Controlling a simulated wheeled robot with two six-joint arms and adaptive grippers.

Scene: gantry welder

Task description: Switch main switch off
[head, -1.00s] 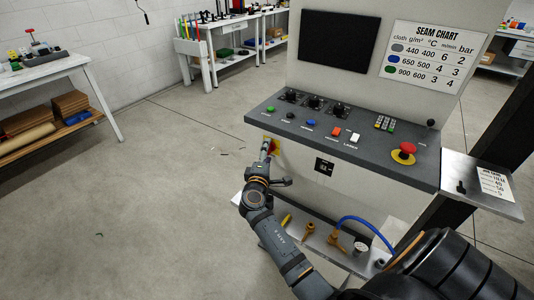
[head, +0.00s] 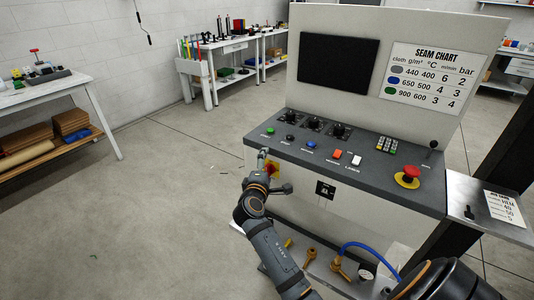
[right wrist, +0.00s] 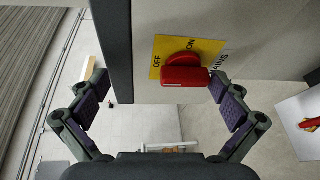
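The main switch is a red knob (right wrist: 185,76) on a yellow plate (right wrist: 160,50) marked ON and OFF, on the front of the console. It also shows as a small red knob in the head view (head: 269,170). In the right wrist view the handle lies crosswise; I cannot tell which mark it points to. My right gripper (right wrist: 163,95) is open. Its right finger is close to the knob's right end, and its left finger is well clear to the left. In the head view my right gripper (head: 264,163) is at the console's left front, partly hiding the plate. My left gripper is not in view.
The sloping console panel (head: 370,168) above carries several buttons, dials and a red emergency stop (head: 410,174). A low shelf with brass valves (head: 310,256) and a blue hose (head: 372,247) lies below. Open floor is to the left.

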